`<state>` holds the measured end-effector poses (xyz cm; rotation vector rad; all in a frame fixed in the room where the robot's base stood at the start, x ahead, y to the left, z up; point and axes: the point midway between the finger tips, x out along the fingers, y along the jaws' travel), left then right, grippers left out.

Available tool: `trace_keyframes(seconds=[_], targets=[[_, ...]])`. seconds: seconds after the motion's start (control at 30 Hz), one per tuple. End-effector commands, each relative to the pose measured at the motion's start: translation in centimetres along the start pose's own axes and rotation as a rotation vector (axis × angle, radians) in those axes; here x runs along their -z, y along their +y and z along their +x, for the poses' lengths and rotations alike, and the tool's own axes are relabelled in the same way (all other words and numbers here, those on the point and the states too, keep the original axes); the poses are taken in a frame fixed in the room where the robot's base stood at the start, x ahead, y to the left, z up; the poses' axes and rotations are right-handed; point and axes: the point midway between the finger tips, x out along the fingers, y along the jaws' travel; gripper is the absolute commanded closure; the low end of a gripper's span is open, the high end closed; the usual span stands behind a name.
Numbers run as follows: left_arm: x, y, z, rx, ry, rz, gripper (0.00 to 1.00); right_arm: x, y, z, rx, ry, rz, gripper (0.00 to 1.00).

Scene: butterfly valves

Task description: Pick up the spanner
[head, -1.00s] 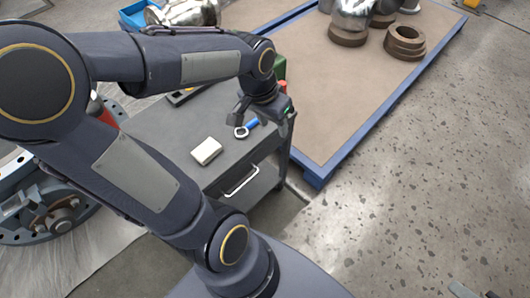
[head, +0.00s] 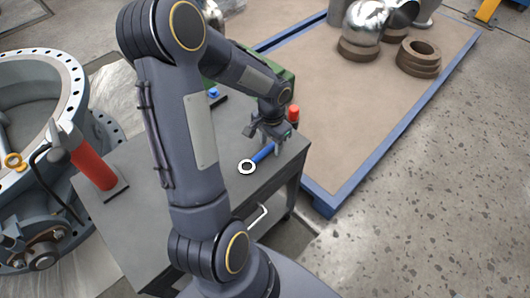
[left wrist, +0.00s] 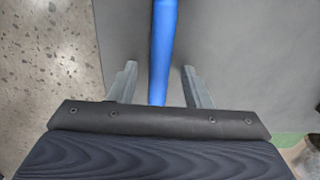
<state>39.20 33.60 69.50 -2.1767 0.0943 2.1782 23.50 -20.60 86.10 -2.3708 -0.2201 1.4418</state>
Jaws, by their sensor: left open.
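The spanner has a blue handle (head: 264,152) and a pale ring end (head: 247,167). It lies on the dark grey cart top (head: 225,180), near the right edge. My left gripper (head: 268,134) is over the far part of the handle, pointing down. In the left wrist view the blue handle (left wrist: 164,40) runs between the two open fingers of the left gripper (left wrist: 159,68), with a gap on each side. The handle's lower end in that view is hidden by the gripper body. My right gripper is not in view.
A red-topped item (head: 293,113) stands close beyond the gripper, by a green box (head: 283,82). A red cylinder (head: 92,165) stands on the cart's left. A large flanged valve body (head: 35,100) is at left. A blue-edged platform (head: 340,120) lies right of the cart.

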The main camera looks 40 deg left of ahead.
Motion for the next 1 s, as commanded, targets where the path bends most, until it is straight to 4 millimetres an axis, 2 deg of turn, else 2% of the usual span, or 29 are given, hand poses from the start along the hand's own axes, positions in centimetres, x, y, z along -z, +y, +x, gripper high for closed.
trace_keyframes(seconds=[0.27, 0.6, 1.0], targets=[[-0.01, 0.00, 0.29, 0.000, 0.000, -0.001, 0.56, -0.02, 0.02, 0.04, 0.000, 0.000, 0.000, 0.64], [0.00, 0.00, 0.26, 0.000, 0.001, -0.001, 1.00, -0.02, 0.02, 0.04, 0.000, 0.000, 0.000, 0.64], [0.03, -0.01, 0.10, 0.000, 0.002, -0.001, 1.00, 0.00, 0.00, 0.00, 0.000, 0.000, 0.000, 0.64]])
